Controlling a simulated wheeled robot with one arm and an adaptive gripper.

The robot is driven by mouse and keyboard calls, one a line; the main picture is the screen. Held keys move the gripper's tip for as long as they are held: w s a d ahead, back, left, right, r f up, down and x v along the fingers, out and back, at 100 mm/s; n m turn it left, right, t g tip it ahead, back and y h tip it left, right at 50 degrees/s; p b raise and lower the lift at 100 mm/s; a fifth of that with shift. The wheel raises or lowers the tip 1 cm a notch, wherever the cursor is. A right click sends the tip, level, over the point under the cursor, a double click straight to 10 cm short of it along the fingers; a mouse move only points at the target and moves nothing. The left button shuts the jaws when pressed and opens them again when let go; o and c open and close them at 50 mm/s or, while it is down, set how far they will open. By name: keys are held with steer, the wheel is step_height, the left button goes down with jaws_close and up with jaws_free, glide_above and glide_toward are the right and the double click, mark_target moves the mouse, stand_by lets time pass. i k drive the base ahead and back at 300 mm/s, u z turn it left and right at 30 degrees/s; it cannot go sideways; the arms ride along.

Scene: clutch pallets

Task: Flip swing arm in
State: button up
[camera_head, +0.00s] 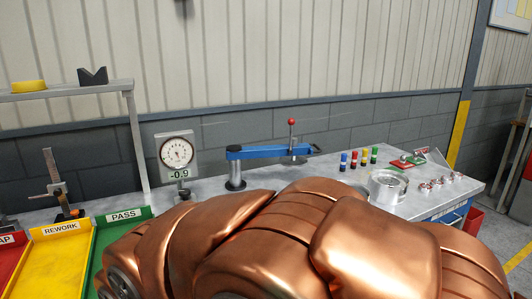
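A blue swing arm (268,152) stands at the back of the workbench, on a short silver post (235,174) with a dark base. It reaches level to the right from the post. Near its right end is an upright rod with a red ball knob (292,122) on top. A copper-coloured arm of mine fills the lower middle and right of the view and hides much of the bench in front of the swing arm. My gripper cannot be made out in this view.
A dial gauge reading -0.9 (178,155) stands left of the post. Green PASS (125,215) and yellow REWORK (60,229) trays lie at left. Several coloured pegs (354,160), a silver cylinder (388,187) and small metal parts (440,182) are at right.

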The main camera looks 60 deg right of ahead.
mark_target(234, 152)
steer(key=u, duration=0.6)
steer(key=k, duration=1.25)
steer(key=z, duration=2.2)
steer(key=i, duration=0.5)
